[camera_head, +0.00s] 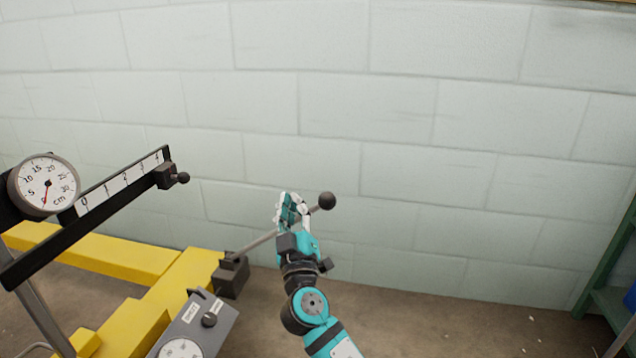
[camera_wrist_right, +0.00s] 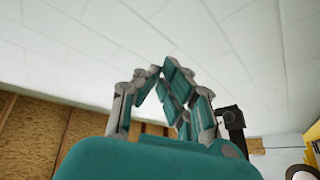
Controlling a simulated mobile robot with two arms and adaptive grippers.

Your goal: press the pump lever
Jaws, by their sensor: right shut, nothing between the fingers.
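The pump lever (camera_head: 263,241) is a thin grey rod with a dark ball (camera_head: 326,200) at its upper end. It slants up to the right from a dark block (camera_head: 231,275) on the yellow frame (camera_head: 95,255). My right gripper (camera_head: 284,203) is at the lever's upper part, left of the ball, fingers pointing up. Its body hides part of the rod; I cannot tell whether they touch. In the right wrist view the fingers (camera_wrist_right: 160,72) meet at their tips with nothing between them. My left gripper is in neither view.
A round dial gauge (camera_head: 46,187) and a scale beam (camera_head: 122,184) with a dark slider weight (camera_head: 166,176) stand at the left. A grey box (camera_head: 200,328) with a knob is at the bottom. Green shelving (camera_head: 608,275) is at the right edge. A pale block wall (camera_head: 430,120) is behind.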

